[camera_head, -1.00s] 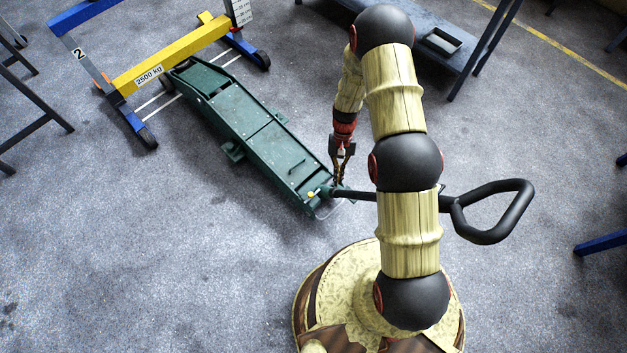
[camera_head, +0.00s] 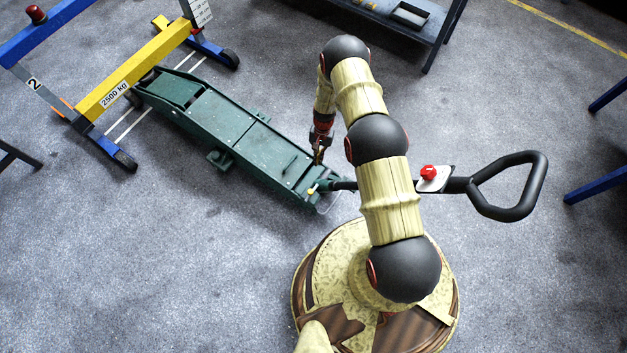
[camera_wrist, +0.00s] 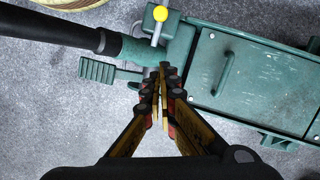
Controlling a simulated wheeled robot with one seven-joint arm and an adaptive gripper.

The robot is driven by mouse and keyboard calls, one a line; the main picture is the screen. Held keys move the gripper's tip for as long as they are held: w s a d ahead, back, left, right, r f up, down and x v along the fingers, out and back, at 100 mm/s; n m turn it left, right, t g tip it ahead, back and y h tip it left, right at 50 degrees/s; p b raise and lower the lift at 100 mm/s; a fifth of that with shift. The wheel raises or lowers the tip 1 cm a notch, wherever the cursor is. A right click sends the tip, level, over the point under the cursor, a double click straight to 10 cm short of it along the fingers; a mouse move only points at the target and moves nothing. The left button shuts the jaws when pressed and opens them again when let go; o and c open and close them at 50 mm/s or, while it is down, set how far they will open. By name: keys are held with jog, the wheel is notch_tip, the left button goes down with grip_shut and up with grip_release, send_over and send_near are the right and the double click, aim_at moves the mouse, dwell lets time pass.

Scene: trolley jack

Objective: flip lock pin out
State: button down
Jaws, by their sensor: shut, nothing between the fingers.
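The lock pin is a grey rod with a yellow ball knob (camera_wrist: 160,14); the knob also shows in the head view (camera_head: 311,191). It sits at the handle socket (camera_wrist: 138,50) on the near end of the green trolley jack (camera_head: 225,130). My gripper (camera_wrist: 165,72) is shut and empty. In the wrist view its tips overlap the lower edge of the socket, just below the rod; I cannot tell whether they touch it. In the head view my gripper (camera_head: 319,160) is above and slightly right of the knob. The jack's black handle (camera_head: 510,205) extends right, partly hidden by my arm.
A green pedal (camera_wrist: 105,72) juts out beside the socket. A red knob (camera_head: 428,173) sits on a white plate on the handle. A blue and yellow 2500 kg stand (camera_head: 150,65) is at upper left, a blue bench (camera_head: 385,18) at the top.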

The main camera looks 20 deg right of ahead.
aim_at(311, 191)
jog(key=b+x, duration=0.4)
jog(key=x, duration=0.5)
jog(key=shift+s+a+f, duration=0.1)
jog(key=shift+s+f, duration=0.05)
jog(key=shift+f, duration=0.25)
jog(key=shift+s+a+f+b, duration=0.1)
jog(key=shift+s+a+b, duration=0.15)
jog(key=shift+s+a, duration=0.45)
jog(key=shift+s+a+b, duration=0.25)
jog(key=shift+s+a, duration=0.25)
jog(key=shift+s, duration=0.45)
